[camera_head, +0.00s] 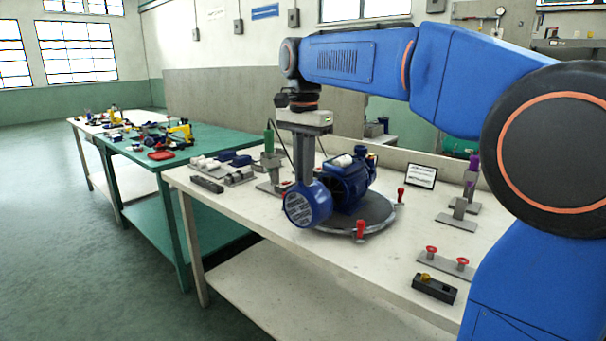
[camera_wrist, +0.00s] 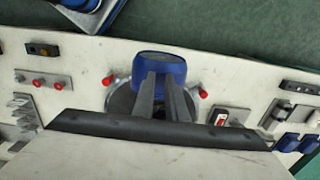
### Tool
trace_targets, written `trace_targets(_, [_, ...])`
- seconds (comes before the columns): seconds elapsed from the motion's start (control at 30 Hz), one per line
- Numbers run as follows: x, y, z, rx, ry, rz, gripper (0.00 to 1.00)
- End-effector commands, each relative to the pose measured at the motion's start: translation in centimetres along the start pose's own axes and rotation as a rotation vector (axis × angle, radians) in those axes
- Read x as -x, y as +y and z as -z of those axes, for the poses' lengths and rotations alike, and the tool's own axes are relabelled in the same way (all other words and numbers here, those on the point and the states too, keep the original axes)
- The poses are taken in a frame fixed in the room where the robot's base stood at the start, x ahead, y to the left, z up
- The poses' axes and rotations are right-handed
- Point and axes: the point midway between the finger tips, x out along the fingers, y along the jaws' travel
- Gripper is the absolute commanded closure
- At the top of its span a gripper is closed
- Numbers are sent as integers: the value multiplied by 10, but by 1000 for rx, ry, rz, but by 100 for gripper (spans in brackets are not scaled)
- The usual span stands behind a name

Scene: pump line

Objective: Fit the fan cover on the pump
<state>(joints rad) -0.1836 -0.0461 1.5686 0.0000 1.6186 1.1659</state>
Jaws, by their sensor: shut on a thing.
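The fan cover is a round blue cap with a slotted face (camera_head: 306,204). My gripper (camera_head: 304,184) is shut on it and holds it above the table, in front of the pump in the head view. The blue pump (camera_head: 347,183) stands on a round grey turntable (camera_head: 368,215). In the wrist view the two fingers of my gripper (camera_wrist: 167,92) reach down onto the blue fan cover (camera_wrist: 160,62). The cover hides part of the pump in the head view, and I cannot tell whether the two touch.
Red-topped clamps (camera_head: 360,230) stand around the turntable's rim. A fixture with red knobs (camera_head: 447,258) and a black block (camera_head: 434,289) lie at the right. A small framed sign (camera_head: 421,177) stands behind. Grey stands with a green handle (camera_head: 269,143) and a purple handle (camera_head: 473,165) flank the pump.

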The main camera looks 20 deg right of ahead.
Motion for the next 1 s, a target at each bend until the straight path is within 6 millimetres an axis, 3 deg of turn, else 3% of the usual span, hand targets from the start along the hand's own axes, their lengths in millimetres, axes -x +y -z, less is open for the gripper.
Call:
trace_targets(0.5, [0,0,37,-1,0,0,100])
trace_targets(1.0, [0,0,42,1,0,0,100])
